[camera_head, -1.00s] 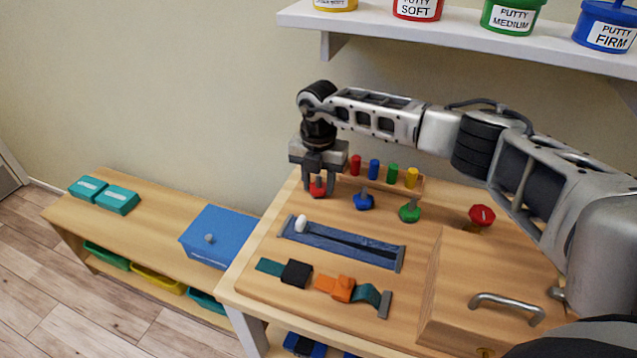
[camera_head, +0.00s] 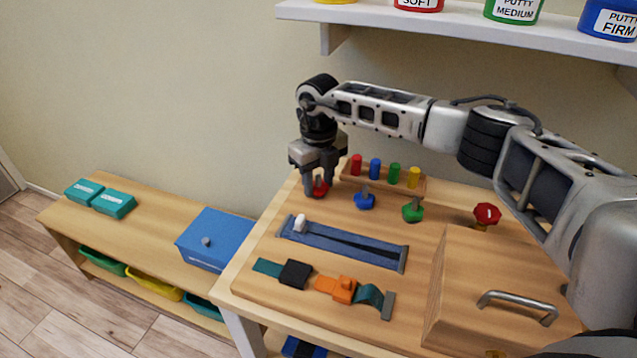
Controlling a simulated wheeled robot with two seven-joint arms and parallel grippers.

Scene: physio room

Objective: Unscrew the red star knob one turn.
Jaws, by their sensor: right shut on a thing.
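The red star knob (camera_head: 320,189) sits at the back left of the wooden board (camera_head: 335,212), at the left end of a row of knobs. My right gripper (camera_head: 317,187) points down from above with its fingers on either side of the knob, shut on it. The fingers hide part of the knob. My left gripper is not in view.
A blue knob (camera_head: 365,201) and a green knob (camera_head: 413,212) stand to the right. Coloured pegs (camera_head: 375,169) stand behind them. A red wheel (camera_head: 487,214) is farther right. Straps (camera_head: 342,246) lie in front; a shelf (camera_head: 440,28) hangs above.

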